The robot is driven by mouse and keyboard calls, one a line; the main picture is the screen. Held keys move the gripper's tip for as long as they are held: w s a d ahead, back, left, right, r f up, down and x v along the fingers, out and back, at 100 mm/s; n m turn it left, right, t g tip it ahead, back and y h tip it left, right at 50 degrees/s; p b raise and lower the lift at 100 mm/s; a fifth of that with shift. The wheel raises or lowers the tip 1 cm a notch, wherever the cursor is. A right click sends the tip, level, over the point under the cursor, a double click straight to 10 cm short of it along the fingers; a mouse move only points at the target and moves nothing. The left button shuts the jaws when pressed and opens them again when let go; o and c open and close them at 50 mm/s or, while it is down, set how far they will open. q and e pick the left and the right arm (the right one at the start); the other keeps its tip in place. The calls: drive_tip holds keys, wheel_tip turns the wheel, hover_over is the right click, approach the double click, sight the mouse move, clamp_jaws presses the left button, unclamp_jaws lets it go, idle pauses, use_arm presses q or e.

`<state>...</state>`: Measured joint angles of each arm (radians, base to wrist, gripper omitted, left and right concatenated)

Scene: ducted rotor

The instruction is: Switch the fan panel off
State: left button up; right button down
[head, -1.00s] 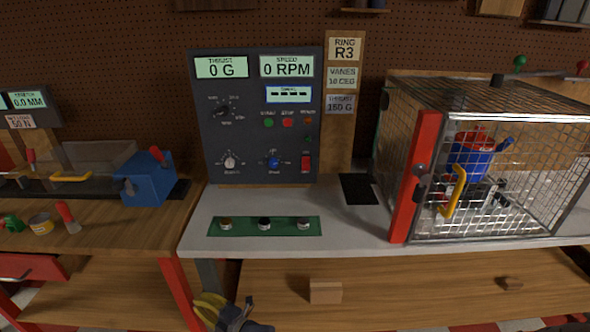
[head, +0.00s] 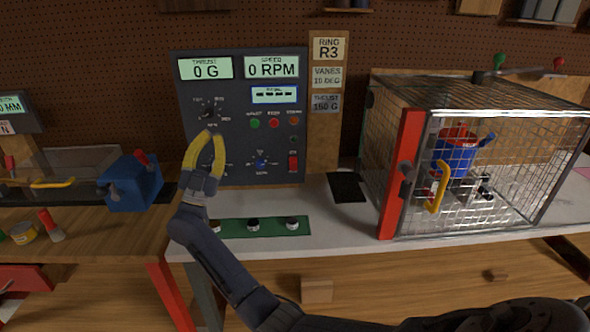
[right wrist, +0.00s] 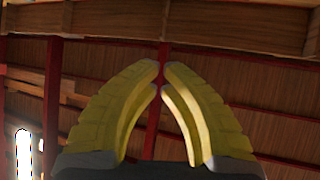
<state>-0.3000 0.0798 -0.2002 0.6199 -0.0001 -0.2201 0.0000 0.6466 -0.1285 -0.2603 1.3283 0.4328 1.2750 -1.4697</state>
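The dark fan panel (head: 240,100) stands upright at the back of the bench, its displays reading 0 G and 0 RPM. A small lit display (head: 275,94) sits below them. A selector knob (head: 208,112), a green button (head: 255,123), a red button (head: 274,122), a blue-centred knob (head: 260,164) and a red switch (head: 293,163) are on its face. My right gripper (head: 207,135) is in front of the panel's lower left, below the selector knob, hiding the lower-left knob. Its yellow fingertips meet, with nothing between them in the right wrist view (right wrist: 162,68). My left gripper is not in view.
A wire cage (head: 480,170) with a red post (head: 400,175) and yellow handle stands right of the panel. A green strip (head: 265,227) with small knobs lies on the bench front. A blue block (head: 133,185) is at left. A black pad (head: 346,187) lies between panel and cage.

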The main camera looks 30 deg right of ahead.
sight(293, 163)
drive_tip(key=d+f+m+g+y, duration=0.3)
drive_tip(key=d+f+m+g, duration=0.2)
drive_tip(key=d+m+g, duration=0.65)
drive_tip(key=d+f+y, duration=0.5)
drive_tip(key=f+y, duration=0.2)
drive_tip(key=f, duration=0.4)
drive_tip(key=shift+s+d+f+m+g, duration=0.15)
drive_tip(key=shift+s+d+m+g, duration=0.1)
drive_tip(key=shift+d+m+g, duration=0.15)
drive_tip(key=shift+d, duration=0.1)
drive_tip(key=w+x, duration=0.2)
drive_tip(key=x, duration=1)
drive_tip(key=shift+w+f, duration=0.4)
drive_tip(key=shift+f, duration=0.05)
